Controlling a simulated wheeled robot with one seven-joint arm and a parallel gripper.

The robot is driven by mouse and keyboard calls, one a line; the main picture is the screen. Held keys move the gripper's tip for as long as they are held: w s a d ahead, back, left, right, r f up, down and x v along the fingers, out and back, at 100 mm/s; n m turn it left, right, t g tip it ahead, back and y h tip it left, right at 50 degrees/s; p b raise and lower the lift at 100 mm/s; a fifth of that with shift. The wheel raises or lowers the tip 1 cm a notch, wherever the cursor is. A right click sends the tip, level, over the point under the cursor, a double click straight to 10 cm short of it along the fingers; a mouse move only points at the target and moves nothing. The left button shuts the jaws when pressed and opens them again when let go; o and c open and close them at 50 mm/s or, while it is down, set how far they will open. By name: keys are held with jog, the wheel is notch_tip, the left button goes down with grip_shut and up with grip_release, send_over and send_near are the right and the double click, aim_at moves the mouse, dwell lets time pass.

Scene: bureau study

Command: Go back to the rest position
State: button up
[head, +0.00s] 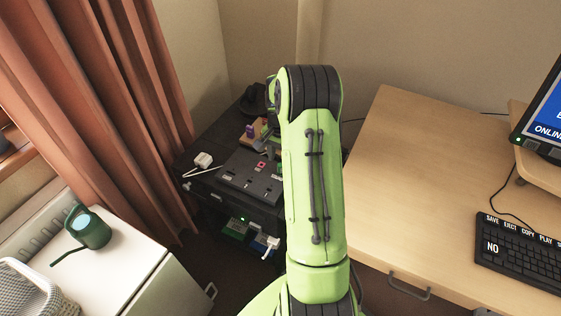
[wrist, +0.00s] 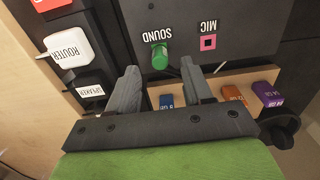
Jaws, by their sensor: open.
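My green arm (head: 315,180) reaches forward in the middle of the head view and hides part of the black stand behind it. My gripper (wrist: 160,80) shows in the wrist view with its two grey fingers apart and nothing between them but the view of the panel beyond. The fingers point at a dark panel (wrist: 240,20) with a green plug under the label SOUND (wrist: 160,57) and a pink square socket under the label MIC (wrist: 208,43). In the head view the fingers are hidden or too small to tell.
A wooden strip with USB sticks, one orange (wrist: 233,94) and one purple (wrist: 267,94), lies close to the fingers. White ROUTER (wrist: 67,45) and black SPEAKER (wrist: 91,88) blocks are at left. A desk (head: 400,170) with a keyboard (head: 520,255) stands right; a watering can (head: 90,230) stands left.

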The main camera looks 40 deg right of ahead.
notch_tip(320, 180, up, 11)
jog(key=p, duration=0.3)
jog(key=s+a+r+n+t+h+p, duration=0.1)
jog(key=s+a+r+n+p, duration=0.25)
jog(key=a+r, duration=0.55)
jog(key=s+a+r+n+t+p, duration=0.1)
jog(key=s+a+r+n+p, duration=0.25)
jog(key=a+r, duration=0.6)
jog(key=s+a+r+n+t+p, duration=0.1)
jog(key=s+a+r+n+p, duration=0.1)
jog(key=s, duration=0.4)
jog(key=s+a+r+n+t+y+p, duration=0.1)
jog(key=s+a+r+n+t+p, duration=0.1)
jog(key=s+a+n, duration=0.3)
jog(key=shift+s+a+r+t, duration=0.3)
jog(key=shift+s+a+r, duration=0.05)
jog(key=shift+s+r, duration=0.6)
